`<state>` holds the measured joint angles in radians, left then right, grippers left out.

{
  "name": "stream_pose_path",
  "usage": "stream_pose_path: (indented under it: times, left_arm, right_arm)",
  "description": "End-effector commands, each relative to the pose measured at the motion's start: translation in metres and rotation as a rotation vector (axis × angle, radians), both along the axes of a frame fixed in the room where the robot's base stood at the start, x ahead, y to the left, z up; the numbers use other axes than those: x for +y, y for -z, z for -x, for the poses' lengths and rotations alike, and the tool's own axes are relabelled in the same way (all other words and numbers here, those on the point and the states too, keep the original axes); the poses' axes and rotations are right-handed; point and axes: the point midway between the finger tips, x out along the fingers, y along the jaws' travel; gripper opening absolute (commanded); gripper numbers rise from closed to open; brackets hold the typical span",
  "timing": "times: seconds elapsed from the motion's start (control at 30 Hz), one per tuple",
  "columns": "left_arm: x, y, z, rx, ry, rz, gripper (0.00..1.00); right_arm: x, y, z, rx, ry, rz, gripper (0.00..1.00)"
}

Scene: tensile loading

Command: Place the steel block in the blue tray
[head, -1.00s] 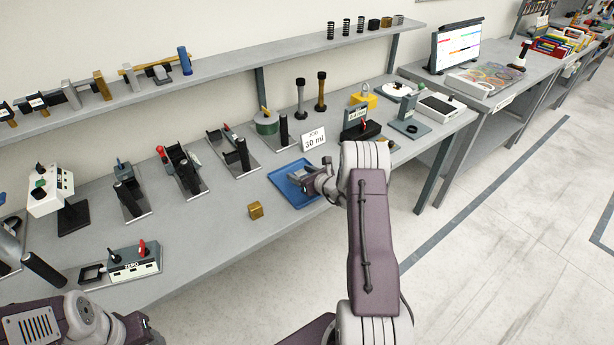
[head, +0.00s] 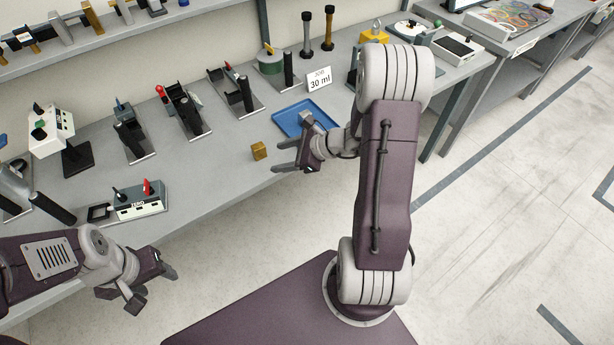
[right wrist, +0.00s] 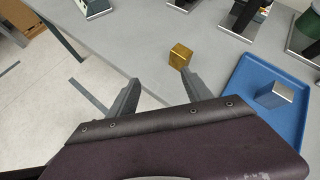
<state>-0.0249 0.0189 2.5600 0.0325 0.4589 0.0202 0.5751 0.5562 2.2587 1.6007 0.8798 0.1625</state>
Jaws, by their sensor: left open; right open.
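The blue tray (head: 288,120) lies near the front edge of the bench; it also shows at the right of the right wrist view (right wrist: 246,85). The steel block (right wrist: 276,95), a small grey block, sits inside the tray in the right wrist view. In the head view the block (head: 306,118) is partly crowded by my right gripper. My right gripper (head: 279,156) is open and empty, in front of the tray, its fingers pointing left. My left gripper (head: 154,289) is open and empty, low in front of the bench.
A brass cube (head: 259,150) stands on the bench left of the tray, just beyond my right fingertips in the right wrist view (right wrist: 180,56). A "30 ml" card (head: 319,79) stands behind the tray. A ZERO box (head: 138,202) and several fixtures stand further left.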

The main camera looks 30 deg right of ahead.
Motion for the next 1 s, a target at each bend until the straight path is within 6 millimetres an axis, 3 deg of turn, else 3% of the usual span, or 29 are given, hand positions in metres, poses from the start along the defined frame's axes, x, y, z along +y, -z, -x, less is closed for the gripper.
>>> stream_pose_path:
  times: [0.03,0.1,0.2,0.27,0.4,0.5,1.0]
  left_arm:
    - [0.000,0.000,0.000,0.000,0.000,0.000,0.54]
    - [0.000,0.000,0.000,0.000,0.000,0.000,0.54]
    - [0.000,0.000,0.000,0.000,0.000,0.000,0.54]
    - [0.000,0.000,0.000,0.000,0.000,0.000,0.54]
    - [0.000,0.000,0.000,0.000,0.000,0.000,0.54]
    - [0.000,0.000,0.000,0.000,0.000,0.000,0.54]
    - [0.000,0.000,0.000,0.000,0.000,0.000,0.54]
  right_arm:
    - [0.042,0.001,0.033,0.012,-0.263,0.129,0.58]
    - [0.072,0.009,0.088,0.010,-0.646,0.339,0.58]
    - [0.073,0.015,0.145,-0.056,-1.146,0.649,0.58]
    - [0.063,0.015,0.162,-0.118,-1.393,0.814,0.58]
    - [0.046,0.008,0.169,-0.262,-1.776,1.090,0.58]
    - [0.042,0.004,0.167,-0.317,-1.893,1.177,0.58]
    - [0.040,0.004,0.166,-0.324,-1.915,1.191,0.58]
